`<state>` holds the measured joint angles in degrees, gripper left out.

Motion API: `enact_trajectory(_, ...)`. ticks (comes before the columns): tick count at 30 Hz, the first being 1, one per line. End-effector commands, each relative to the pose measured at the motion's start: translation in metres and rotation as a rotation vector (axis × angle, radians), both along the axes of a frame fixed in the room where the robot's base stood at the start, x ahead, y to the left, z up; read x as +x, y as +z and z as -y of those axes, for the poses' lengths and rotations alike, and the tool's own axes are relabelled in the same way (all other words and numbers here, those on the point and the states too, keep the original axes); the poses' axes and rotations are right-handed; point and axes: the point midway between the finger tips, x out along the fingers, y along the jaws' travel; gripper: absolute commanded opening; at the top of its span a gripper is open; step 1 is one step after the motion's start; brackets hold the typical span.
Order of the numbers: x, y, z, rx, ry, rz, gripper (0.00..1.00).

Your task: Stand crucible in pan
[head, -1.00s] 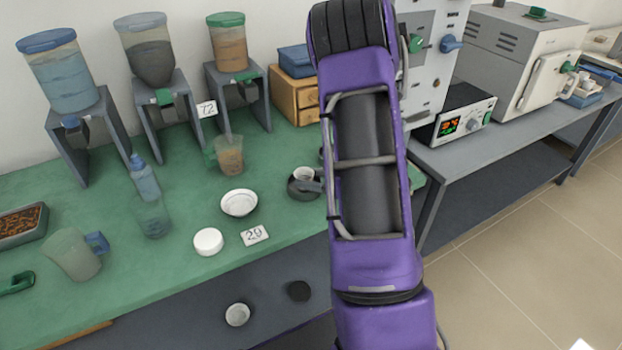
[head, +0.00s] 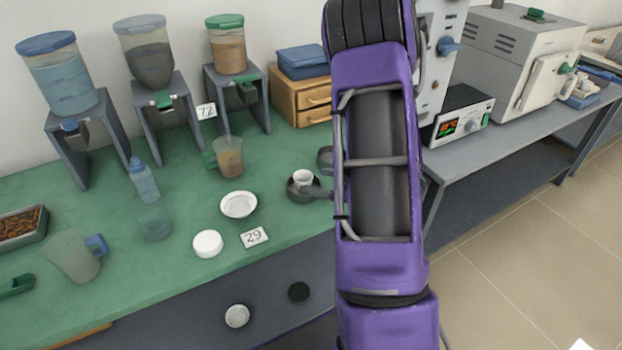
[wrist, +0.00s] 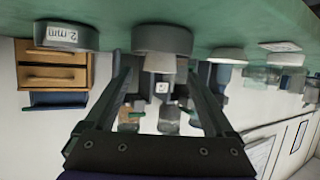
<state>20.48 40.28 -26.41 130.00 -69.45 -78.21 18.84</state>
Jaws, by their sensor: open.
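The small white crucible (head: 303,177) stands upright in the dark round pan (head: 293,193) on the green bench. In the wrist view, which is upside down, the crucible (wrist: 160,62) juts from the pan (wrist: 162,38). My gripper (wrist: 160,78) is open, its two fingers on either side of the crucible's line with gaps to both. It holds nothing. In the head view my purple arm hides most of the gripper; a grey piece by the pan's right side cannot be told clearly.
A grey round sieve (wrist: 66,37) labelled 2 mm is beside the pan. Wooden drawers (head: 300,98) and hoppers stand behind.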

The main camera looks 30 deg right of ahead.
Motion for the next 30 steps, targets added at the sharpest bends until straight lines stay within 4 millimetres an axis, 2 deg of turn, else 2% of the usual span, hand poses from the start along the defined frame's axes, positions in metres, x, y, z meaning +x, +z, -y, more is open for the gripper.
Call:
enact_trajectory(6, -0.042, 0.020, 0.020, 0.000, -0.005, 0.000, 0.89)
enact_trajectory(12, -0.066, 0.030, 0.031, 0.000, -0.002, 0.000, 0.89)
enact_trajectory(18, -0.073, 0.033, 0.033, 0.001, 0.000, 0.000, 0.89)
enact_trajectory(30, -0.073, 0.033, 0.033, 0.001, 0.001, -0.001, 0.89)
